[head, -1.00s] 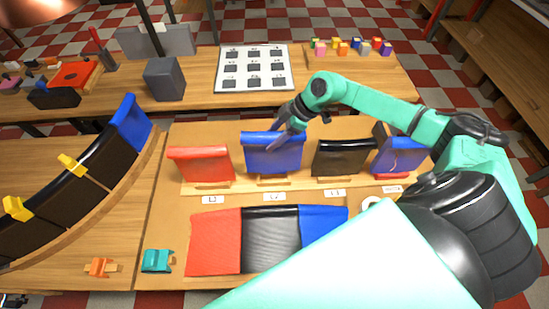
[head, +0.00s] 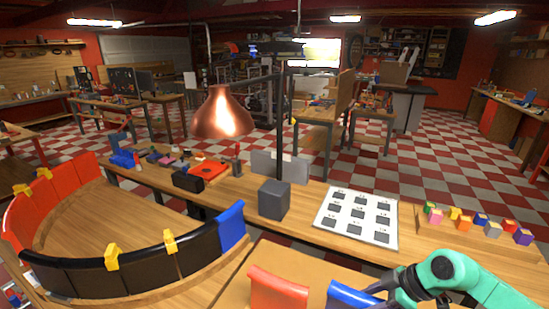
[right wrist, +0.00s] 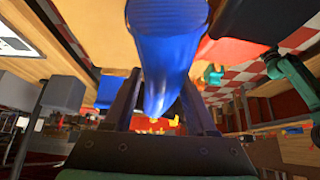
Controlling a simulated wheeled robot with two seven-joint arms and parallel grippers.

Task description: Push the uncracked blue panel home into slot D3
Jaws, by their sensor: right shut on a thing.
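My right gripper (head: 378,292) comes in at the lower right of the head view. It is shut on the top edge of a blue panel (head: 350,294), whose lower part is cut off by the frame. In the right wrist view the blue panel (right wrist: 168,45) runs between the two dark fingers (right wrist: 157,100). I see no crack on the part that shows. A curved row of black panels (head: 140,268) ends in another blue panel (head: 231,226). No slot label is readable, so I cannot tell which slot is D3. My left gripper is out of view.
A red panel (head: 278,290) stands left of the held one. Yellow clips (head: 170,242) sit on the curved row. Behind are a grey block (head: 274,199), a white sheet with dark squares (head: 326,226), a copper lamp (head: 222,112) and several coloured blocks (head: 465,223).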

